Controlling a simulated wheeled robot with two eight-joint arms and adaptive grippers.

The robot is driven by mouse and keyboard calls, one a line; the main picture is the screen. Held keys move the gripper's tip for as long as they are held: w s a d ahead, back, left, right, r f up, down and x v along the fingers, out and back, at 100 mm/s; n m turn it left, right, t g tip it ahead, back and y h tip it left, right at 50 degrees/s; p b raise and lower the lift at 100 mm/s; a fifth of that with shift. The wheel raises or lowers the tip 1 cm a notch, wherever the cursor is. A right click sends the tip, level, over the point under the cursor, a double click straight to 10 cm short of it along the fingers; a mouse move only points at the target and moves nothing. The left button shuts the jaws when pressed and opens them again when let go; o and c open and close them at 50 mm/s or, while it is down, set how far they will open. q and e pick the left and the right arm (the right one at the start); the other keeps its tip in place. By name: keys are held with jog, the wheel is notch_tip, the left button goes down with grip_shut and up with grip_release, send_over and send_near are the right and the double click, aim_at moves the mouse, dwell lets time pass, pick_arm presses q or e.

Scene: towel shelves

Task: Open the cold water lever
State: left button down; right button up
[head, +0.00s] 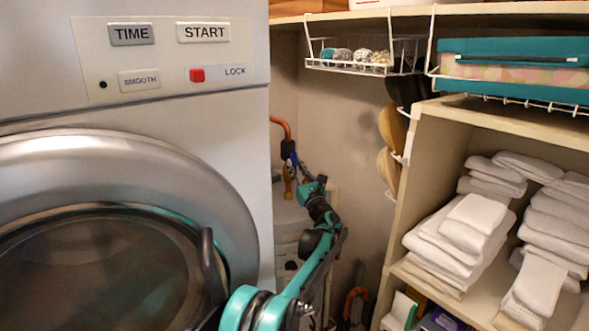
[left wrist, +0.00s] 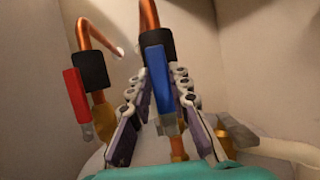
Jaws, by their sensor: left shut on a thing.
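The blue lever (left wrist: 158,70), which I take for the cold water lever, hangs downward in front of a copper pipe with a black sleeve. My left gripper (left wrist: 164,92) has its two fingers on either side of the blue lever and is shut on it. A red lever (left wrist: 78,95) hangs on the neighbouring pipe, to the left and apart from my fingers. In the head view my left gripper (head: 296,178) reaches into the gap beside the washer, at the pipes; the lever is small and partly hidden there. My right gripper is not in view.
A large washer (head: 140,105) stands close at the left of my arm. Shelves with folded white towels (head: 465,235) stand at the right. Wire baskets (head: 365,66) hang above, and wooden-looking brushes (head: 390,150) hang on the shelf side. The gap is narrow.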

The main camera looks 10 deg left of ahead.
pick_arm(q)
jog(key=shift+d, duration=0.1)
dwell(0.3)
jog(key=c, duration=1.4)
grip_release()
jog(key=v, duration=1.2)
